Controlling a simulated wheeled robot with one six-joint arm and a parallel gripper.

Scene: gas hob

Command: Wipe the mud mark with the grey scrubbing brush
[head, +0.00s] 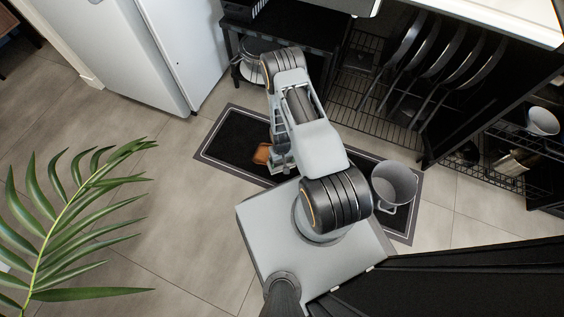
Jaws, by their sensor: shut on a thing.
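A brown patch (262,153), which looks like the mud mark, shows on the dark floor mat (228,137), just left of my arm. My gripper (281,163) points down at the mat right beside the patch, partly hidden by my own arm links. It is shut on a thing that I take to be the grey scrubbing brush. The brush is mostly hidden beneath the gripper and arm, so I cannot tell whether it touches the patch.
A grey bucket (394,184) stands on the mat's right end, close to my arm's base. A palm plant (75,215) spreads at the lower left. A white fridge (150,50) and a black rack with pans (425,75) stand behind.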

